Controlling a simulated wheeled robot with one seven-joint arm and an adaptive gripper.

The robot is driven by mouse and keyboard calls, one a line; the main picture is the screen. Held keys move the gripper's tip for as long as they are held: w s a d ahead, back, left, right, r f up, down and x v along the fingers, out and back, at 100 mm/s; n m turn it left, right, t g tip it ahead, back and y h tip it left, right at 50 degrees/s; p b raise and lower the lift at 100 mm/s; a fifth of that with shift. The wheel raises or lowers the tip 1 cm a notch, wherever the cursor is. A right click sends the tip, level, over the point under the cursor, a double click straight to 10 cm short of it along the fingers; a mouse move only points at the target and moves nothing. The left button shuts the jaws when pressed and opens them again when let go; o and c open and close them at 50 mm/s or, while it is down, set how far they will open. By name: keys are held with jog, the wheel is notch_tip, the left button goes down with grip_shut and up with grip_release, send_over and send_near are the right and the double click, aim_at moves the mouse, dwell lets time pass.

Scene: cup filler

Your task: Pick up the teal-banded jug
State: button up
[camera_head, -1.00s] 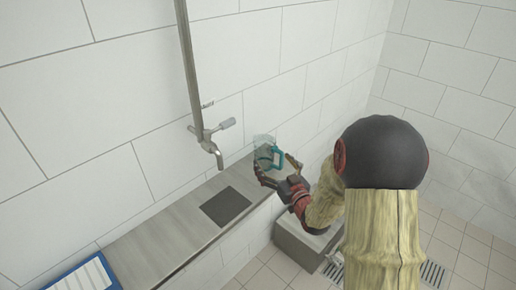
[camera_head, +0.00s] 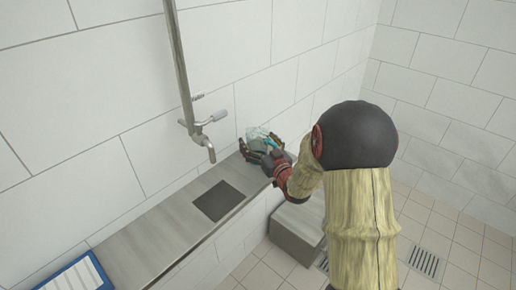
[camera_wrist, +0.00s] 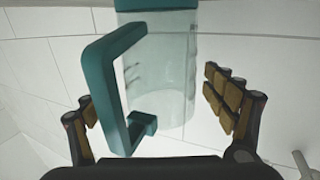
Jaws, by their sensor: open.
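The teal-banded jug (camera_head: 256,136) is clear, with a teal band and a teal handle, and is at the back right end of the grey ledge by the wall. In the wrist view its clear body (camera_wrist: 165,75) and teal handle (camera_wrist: 112,85) lie between my open fingers, the handle toward the left finger. My gripper (camera_head: 262,149) is at the jug in the head view and covers its lower part. In the wrist view my gripper (camera_wrist: 158,112) is open, with gaps beside the jug. I cannot tell whether any finger touches it.
A tap (camera_head: 203,136) on a pipe hangs from the wall, left of the jug, above a dark square plate (camera_head: 218,201) set in the ledge (camera_head: 150,240). A blue-edged tray (camera_head: 78,276) lies at the near left. A grey box (camera_head: 297,228) stands below the ledge.

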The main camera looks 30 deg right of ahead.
jog(key=shift+c, duration=0.9)
jog(key=c, duration=1.1)
